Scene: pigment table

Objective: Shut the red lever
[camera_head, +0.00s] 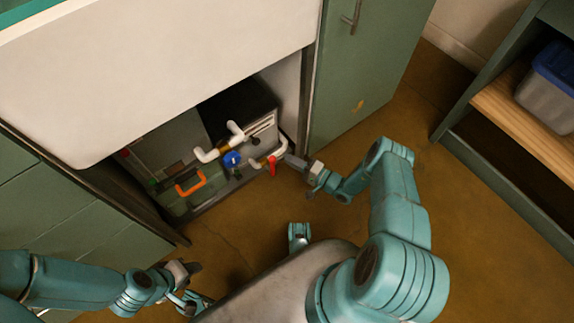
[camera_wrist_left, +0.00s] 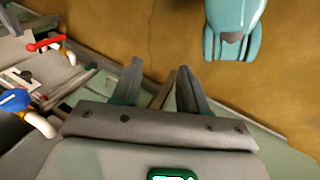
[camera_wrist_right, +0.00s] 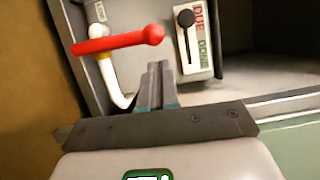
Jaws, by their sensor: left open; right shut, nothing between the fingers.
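The red lever (camera_head: 272,165) is on a white pipe in the open cabinet under the counter, at its right end. In the right wrist view the red lever (camera_wrist_right: 118,42) lies roughly crosswise to the pipe, its rounded end at the right. My right gripper (camera_head: 290,160) is shut and empty, its tips close to the lever. In the right wrist view the tips (camera_wrist_right: 155,68) are just below the lever's rounded end; I cannot tell if they touch. The red lever (camera_wrist_left: 45,43) also shows in the left wrist view. My left gripper (camera_head: 192,285) is open and empty, low in front of the cabinet.
A blue valve handle (camera_head: 232,159) and an orange handle (camera_head: 190,183) are left of the red lever. A slider panel (camera_wrist_right: 194,38) is beside the lever. The green cabinet door (camera_head: 365,65) stands open at the right. The brown floor (camera_head: 465,215) is clear.

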